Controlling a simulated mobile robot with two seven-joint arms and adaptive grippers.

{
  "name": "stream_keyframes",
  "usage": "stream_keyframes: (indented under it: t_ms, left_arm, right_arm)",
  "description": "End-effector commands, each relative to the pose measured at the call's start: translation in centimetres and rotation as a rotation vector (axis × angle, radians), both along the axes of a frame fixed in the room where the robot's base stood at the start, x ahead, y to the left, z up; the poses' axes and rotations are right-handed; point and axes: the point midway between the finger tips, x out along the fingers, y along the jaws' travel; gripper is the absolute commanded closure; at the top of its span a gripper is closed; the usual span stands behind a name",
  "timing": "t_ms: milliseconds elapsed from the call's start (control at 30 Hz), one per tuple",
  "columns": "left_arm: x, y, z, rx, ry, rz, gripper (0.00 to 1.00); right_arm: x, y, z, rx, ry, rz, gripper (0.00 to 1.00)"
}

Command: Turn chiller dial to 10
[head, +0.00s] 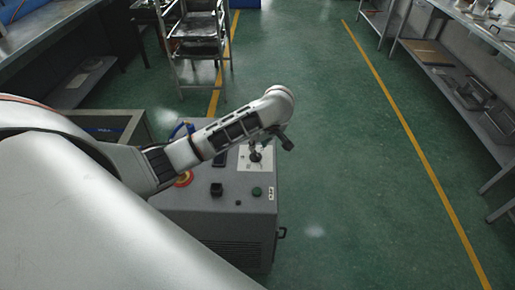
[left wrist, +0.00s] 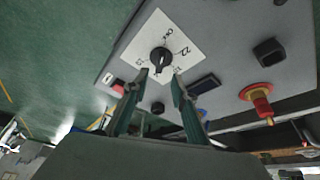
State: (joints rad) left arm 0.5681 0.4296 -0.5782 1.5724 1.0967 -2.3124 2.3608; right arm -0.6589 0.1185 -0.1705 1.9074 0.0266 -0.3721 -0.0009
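The chiller (head: 235,222) is a grey box on the floor in the head view. Its black dial (left wrist: 160,60) sits on a white label plate (left wrist: 140,42) with printed marks; which mark it points to is too small to read surely. The dial also shows in the head view (head: 255,157), partly under my arm. My left gripper (left wrist: 160,82) is open, its two fingers apart and just short of the dial in the left wrist view. My right gripper is not in view.
A metal rack (head: 198,45) stands behind. Green floor to the right is clear up to the shelves (head: 470,90).

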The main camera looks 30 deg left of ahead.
Motion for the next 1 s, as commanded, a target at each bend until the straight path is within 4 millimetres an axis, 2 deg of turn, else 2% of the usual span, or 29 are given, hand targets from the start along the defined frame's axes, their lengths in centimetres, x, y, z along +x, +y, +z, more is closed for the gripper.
stream_keyframes:
  t_ms: [200,400,800,900,1000]
  left_arm:
    - [0.6,1.2,-2.9,0.004,0.0,0.001,0.74]
    - [1.0,1.9,-4.9,0.001,0.0,-0.002,0.74]
    - [1.1,2.1,-5.6,0.0,-0.001,-0.003,0.74]
    - [1.1,2.1,-5.6,0.0,-0.001,-0.003,1.0]
    - [1.1,2.1,-5.6,0.0,-0.001,-0.003,1.0]
  right_arm:
    - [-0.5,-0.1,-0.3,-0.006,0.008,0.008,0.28]
    - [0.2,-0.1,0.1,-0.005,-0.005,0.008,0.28]
    - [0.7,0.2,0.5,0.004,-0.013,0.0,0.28]
    - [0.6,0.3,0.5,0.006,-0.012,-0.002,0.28]
    - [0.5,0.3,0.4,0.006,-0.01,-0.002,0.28]
